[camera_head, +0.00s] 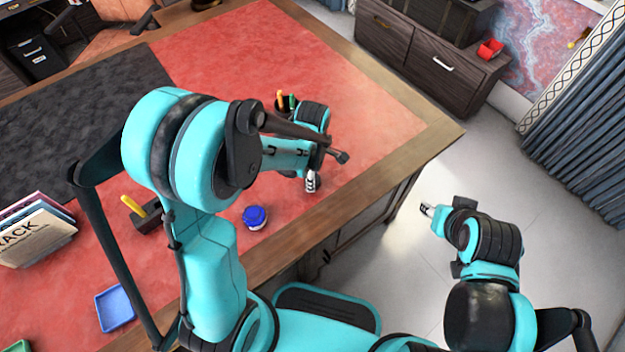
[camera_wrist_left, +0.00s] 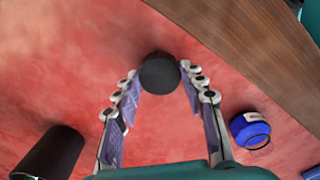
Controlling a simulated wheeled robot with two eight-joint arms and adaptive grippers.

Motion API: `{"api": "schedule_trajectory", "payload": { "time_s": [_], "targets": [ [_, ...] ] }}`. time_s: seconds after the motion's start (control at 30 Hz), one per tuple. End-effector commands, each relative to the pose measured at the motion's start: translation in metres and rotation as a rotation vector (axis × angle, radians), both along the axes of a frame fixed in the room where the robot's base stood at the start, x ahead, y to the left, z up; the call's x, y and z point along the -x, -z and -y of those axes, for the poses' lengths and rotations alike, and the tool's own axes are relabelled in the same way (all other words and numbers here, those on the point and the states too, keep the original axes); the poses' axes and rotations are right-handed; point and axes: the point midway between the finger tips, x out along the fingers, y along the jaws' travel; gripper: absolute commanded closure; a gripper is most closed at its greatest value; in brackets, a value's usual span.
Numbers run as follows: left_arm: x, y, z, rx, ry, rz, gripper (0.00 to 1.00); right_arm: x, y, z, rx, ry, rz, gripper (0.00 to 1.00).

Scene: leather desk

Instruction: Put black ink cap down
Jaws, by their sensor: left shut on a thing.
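The black ink cap (camera_wrist_left: 160,74) shows as a dark round top between my left fingertips in the left wrist view. My left gripper (camera_wrist_left: 160,76) is shut on it, over the red leather near the desk's front edge. In the head view my left gripper (camera_head: 312,182) points down there, and the cap is mostly hidden. I cannot tell whether the cap touches the desk or what is under it. A blue ink bottle (camera_head: 254,217) stands nearby; it also shows in the left wrist view (camera_wrist_left: 250,131). My right gripper (camera_head: 428,210) is off the desk, its fingers too small to judge.
A dark pen cup (camera_wrist_left: 48,155) stands close to the left gripper. A yellow item in a dark holder (camera_head: 148,215), a blue tray (camera_head: 115,307) and books (camera_head: 36,232) are at the left. The red leather (camera_head: 370,105) beyond the gripper is clear up to the wooden edge.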

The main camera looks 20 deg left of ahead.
Motion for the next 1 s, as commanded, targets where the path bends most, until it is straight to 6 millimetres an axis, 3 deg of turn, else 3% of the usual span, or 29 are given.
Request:
{"api": "schedule_trajectory", "payload": {
  "time_s": [0.03,0.4,0.43,0.5,0.83,1.0],
  "targets": [
    [0.000,0.009,0.000,0.000,0.000,0.000,0.86,0.000,0.006,0.000,0.000,0.000,0.000,0.60],
    [0.000,0.012,0.000,0.000,0.000,0.000,0.86,0.000,0.008,0.000,0.000,0.000,0.000,0.60],
    [0.000,0.012,0.000,0.000,0.000,0.000,0.57,0.000,0.008,0.000,0.000,0.000,0.000,0.60],
    [0.000,0.011,0.000,0.000,0.000,0.000,0.38,0.000,0.007,0.000,0.000,0.000,0.000,0.60],
    [0.000,0.009,0.000,0.000,0.000,0.000,0.38,0.000,0.005,0.000,0.000,0.000,0.000,0.60],
    [0.000,-0.011,0.000,0.000,0.000,0.000,0.38,0.000,-0.006,0.000,0.000,0.000,0.000,0.60]
  ]
}}
